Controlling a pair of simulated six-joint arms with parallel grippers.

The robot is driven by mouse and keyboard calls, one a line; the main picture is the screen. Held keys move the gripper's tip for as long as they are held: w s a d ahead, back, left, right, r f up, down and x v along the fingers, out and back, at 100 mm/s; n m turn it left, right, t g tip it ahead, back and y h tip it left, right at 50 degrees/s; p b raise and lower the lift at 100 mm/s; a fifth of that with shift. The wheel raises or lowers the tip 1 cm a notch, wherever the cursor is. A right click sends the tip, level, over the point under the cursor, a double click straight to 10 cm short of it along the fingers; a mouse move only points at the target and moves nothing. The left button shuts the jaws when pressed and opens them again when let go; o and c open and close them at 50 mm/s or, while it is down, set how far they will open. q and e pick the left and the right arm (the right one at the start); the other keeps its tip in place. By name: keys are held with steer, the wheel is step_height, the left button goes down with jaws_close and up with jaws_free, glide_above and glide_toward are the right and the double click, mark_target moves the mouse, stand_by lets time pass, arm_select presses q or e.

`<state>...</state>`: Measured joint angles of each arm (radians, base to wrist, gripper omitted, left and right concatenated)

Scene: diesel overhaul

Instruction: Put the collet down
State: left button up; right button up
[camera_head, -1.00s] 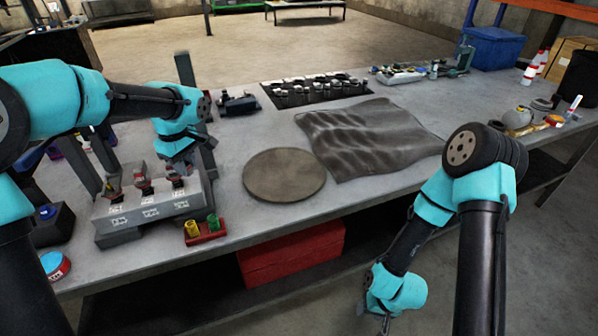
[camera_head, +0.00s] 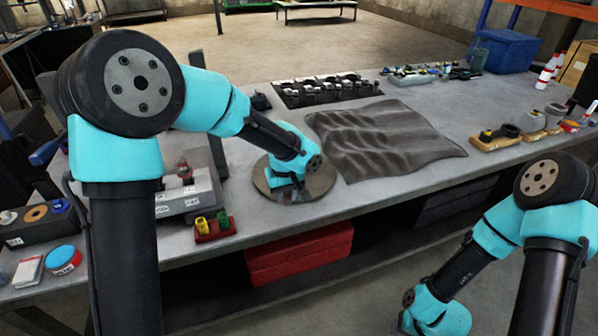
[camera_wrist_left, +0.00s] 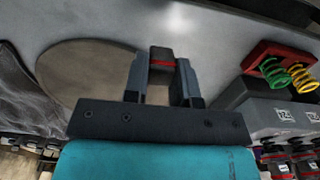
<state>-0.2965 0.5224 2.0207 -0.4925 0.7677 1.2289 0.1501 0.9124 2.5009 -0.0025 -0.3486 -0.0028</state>
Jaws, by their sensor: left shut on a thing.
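My left gripper (camera_head: 298,188) is low over the front part of the round brown disc (camera_head: 264,184) in the head view; my wrist hides much of it. In the left wrist view the left gripper (camera_wrist_left: 161,75) is shut on a small dark piece with a red band, the collet (camera_wrist_left: 162,58). It sits between the two fingers, beside the disc's edge (camera_wrist_left: 70,75) in that picture. I cannot tell if it touches the surface below. My right arm hangs in front of the bench at lower right; its gripper is outside the picture.
A grey three-station block (camera_head: 180,203) and a red tray (camera_head: 215,234) with yellow and green springs stand left of the disc. A rumpled dark cloth (camera_head: 385,140) lies right of it.

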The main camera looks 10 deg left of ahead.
arm_select(q)
steer(key=w+a, duration=0.1)
steer(key=w, duration=0.4)
steer(key=w+a+f, duration=0.1)
steer(key=w+a, duration=0.1)
steer(key=w, duration=0.3)
steer(key=w+a, duration=0.1)
steer(key=w, duration=0.4)
steer(key=shift+w+a+f, duration=0.2)
steer(key=shift+a+f, duration=0.05)
steer(key=shift+f, duration=1.75)
steer(key=shift+f, duration=0.15)
steer(key=o, duration=0.9)
steer(key=shift+o, duration=0.2)
step_height(320, 180, up, 12)
